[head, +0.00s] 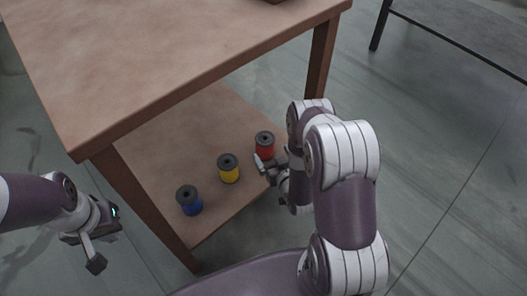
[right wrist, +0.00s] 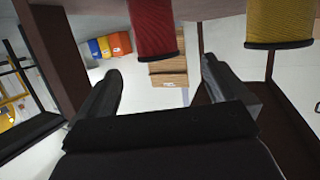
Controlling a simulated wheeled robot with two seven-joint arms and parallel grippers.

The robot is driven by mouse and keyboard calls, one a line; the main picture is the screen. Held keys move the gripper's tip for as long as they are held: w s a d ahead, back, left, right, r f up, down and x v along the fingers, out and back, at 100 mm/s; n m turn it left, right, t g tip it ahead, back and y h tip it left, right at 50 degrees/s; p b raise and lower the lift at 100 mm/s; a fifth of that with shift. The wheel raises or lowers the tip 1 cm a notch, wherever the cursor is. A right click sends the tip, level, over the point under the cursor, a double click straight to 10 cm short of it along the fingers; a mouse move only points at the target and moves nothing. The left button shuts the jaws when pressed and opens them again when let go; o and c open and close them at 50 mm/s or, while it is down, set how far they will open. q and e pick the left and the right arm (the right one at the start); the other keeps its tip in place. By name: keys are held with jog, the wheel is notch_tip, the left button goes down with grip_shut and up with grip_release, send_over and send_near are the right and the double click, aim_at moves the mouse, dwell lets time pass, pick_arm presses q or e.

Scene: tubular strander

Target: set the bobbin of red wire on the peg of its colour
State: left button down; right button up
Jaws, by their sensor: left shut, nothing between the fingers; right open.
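The bobbin of red wire (head: 265,144) stands upright on the lower shelf, with black flanges. My right gripper (head: 264,167) is beside it at its near side, fingers open. In the right wrist view the red bobbin (right wrist: 154,28) shows upside down, just beyond the open fingers (right wrist: 162,70) and sideways between them. Part of it is cut off by the frame. My left gripper (head: 97,260) is shut and empty, left of the table, away from the bobbins. No peg shows in either view.
A yellow bobbin (head: 228,168) and a blue bobbin (head: 190,200) stand on the lower shelf (head: 180,140) left of the red one. The table top (head: 170,55) overhangs the shelf, with brown legs (head: 320,60) at its corners. A dark bench (head: 470,35) stands at the upper right.

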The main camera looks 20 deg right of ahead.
aim_at(266, 142)
jog(key=b+x, duration=0.2)
jog(key=x, duration=0.2)
jog(key=b+x, duration=0.3)
jog(key=x, duration=0.1)
jog(key=shift+w+d+f, duration=0.25)
jog(key=shift+w+r, duration=0.1)
jog(key=shift+w, duration=0.15)
jog(key=shift+r, duration=0.1)
jog(key=c, duration=1.3)
